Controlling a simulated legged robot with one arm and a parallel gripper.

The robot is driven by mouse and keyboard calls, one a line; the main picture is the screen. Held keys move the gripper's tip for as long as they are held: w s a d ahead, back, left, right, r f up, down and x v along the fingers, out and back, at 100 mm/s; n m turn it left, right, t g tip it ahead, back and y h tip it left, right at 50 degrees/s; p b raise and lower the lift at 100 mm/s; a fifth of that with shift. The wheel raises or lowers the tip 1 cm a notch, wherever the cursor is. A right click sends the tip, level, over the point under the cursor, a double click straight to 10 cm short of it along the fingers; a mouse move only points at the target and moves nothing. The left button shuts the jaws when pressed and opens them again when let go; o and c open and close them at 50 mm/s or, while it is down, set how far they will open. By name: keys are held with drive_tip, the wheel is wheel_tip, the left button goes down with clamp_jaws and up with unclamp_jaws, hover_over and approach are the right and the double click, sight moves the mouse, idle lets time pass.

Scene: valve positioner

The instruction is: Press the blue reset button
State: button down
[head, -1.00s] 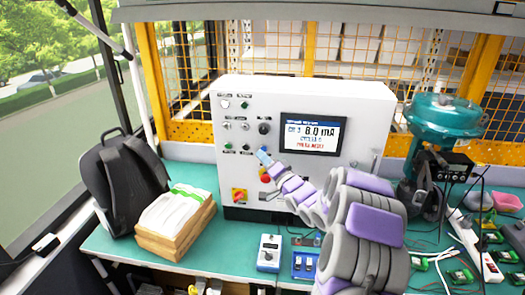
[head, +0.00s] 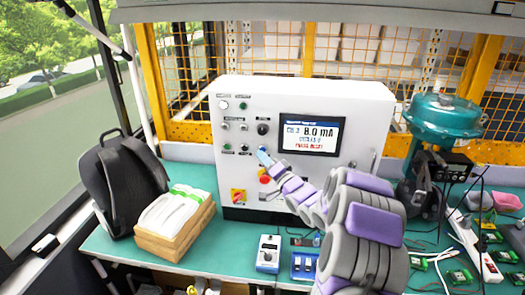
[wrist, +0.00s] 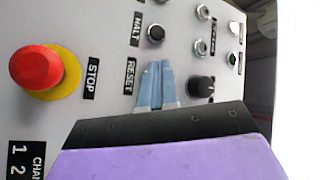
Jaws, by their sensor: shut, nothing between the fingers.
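The white control panel (head: 350,100) stands at the back of the bench. My gripper (wrist: 158,72) is shut, its pale blue fingers together and empty. In the wrist view its tips are at the panel face, just beside the RESET label (wrist: 130,77). The blue reset button does not show; the fingers cover the spot beside its label. I cannot tell whether the tips touch it. In the head view my gripper (head: 263,156) is in front of the panel, left of and below the display (head: 312,135), which reads 8.0 mA.
A red STOP button (wrist: 38,68) on a yellow ring, a HALT button (wrist: 156,34) and a black knob (wrist: 201,86) surround the fingertips. A teal valve actuator (head: 443,125) stands right of the panel. A blue-white handheld device (head: 269,253) lies in front.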

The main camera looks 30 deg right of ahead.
drive_tip(key=shift+w+d+r+p, duration=0.15)
drive_tip(key=shift+w+d+p, duration=0.15)
drive_tip(key=shift+p, duration=0.3)
drive_tip(key=shift+w+d+p, duration=0.1)
drive_tip(key=shift+w+p, duration=0.05)
drive_tip(key=shift+p, duration=0.25)
idle(0.6)
idle(0.3)
drive_tip(key=shift+s+a, duration=0.5)
drive_tip(key=shift+s, duration=0.1)
drive_tip(key=s+a, duration=0.1)
drive_tip(key=s, duration=0.1)
drive_tip(key=s+a, duration=0.1)
drive_tip(key=s, duration=0.1)
drive_tip(key=shift+a, duration=0.4)
idle(0.7)
